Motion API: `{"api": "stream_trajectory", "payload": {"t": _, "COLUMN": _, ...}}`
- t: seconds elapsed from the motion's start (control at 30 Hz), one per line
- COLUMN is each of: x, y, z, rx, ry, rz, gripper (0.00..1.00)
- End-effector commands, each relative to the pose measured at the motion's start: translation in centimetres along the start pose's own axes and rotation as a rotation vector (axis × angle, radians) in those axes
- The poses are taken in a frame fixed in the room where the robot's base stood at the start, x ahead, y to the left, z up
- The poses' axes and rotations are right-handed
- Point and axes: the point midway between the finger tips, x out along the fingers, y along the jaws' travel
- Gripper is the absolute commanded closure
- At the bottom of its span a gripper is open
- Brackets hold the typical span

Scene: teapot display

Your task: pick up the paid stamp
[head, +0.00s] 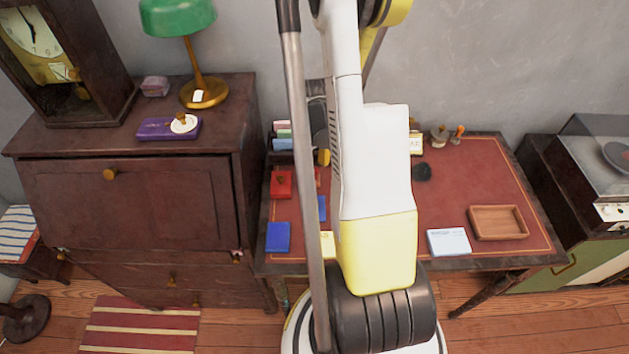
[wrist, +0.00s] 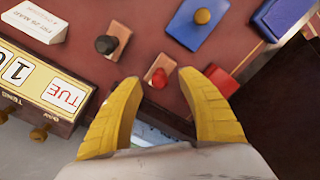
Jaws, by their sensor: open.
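My gripper (wrist: 159,82) is open and empty in the wrist view, its two yellow fingers spread apart. A small stamp with a red knob on a wooden block (wrist: 158,77) lies on the desk, seen between the fingertips. A second stamp with a dark knob (wrist: 106,44) is further up to the left. No "paid" lettering is readable on either stamp, so I cannot tell which is the paid one. In the head view my arm hides most of the gripper and the desk's middle.
The red-topped desk (head: 480,180) carries a wooden tray (head: 498,222) and a white-blue pad (head: 449,241). A day calendar (wrist: 40,85) stands left of the fingers. A red pad (wrist: 222,80) lies close by the right finger; a blue pad (wrist: 198,24) is beyond.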

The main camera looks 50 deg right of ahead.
Motion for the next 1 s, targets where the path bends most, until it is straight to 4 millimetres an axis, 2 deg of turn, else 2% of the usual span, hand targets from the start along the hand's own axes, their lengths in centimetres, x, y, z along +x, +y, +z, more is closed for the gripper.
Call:
{"api": "stream_trajectory", "payload": {"t": 0.03, "x": 1.1, "y": 0.0, "z": 0.0, "rx": 0.000, "ry": 0.000, "rz": 0.000, "gripper": 0.53}}
{"api": "stream_trajectory", "payload": {"t": 0.1, "x": 1.6, "y": 0.0, "z": 0.0, "rx": 0.000, "ry": 0.000, "rz": 0.000, "gripper": 0.53}}
{"api": "stream_trajectory", "payload": {"t": 0.3, "x": 1.5, "y": 0.0, "z": 0.0, "rx": 0.000, "ry": 0.000, "rz": 0.000, "gripper": 0.53}}
{"api": "stream_trajectory", "payload": {"t": 0.33, "x": 1.5, "y": 0.0, "z": 0.0, "rx": 0.000, "ry": 0.000, "rz": 0.000, "gripper": 0.58}}
{"api": "stream_trajectory", "payload": {"t": 0.47, "x": 1.5, "y": 0.0, "z": 0.0, "rx": 0.000, "ry": 0.000, "rz": 0.000, "gripper": 0.98}}
{"api": "stream_trajectory", "payload": {"t": 0.5, "x": 1.5, "y": 0.0, "z": 0.0, "rx": 0.000, "ry": 0.000, "rz": 0.000, "gripper": 1.00}}
{"api": "stream_trajectory", "payload": {"t": 0.83, "x": 1.3, "y": 0.0, "z": 0.0, "rx": 0.000, "ry": 0.000, "rz": 0.000, "gripper": 1.00}}
{"api": "stream_trajectory", "payload": {"t": 1.0, "x": 0.0, "y": 0.0, "z": 0.0, "rx": 0.000, "ry": 0.000, "rz": 0.000, "gripper": 1.00}}
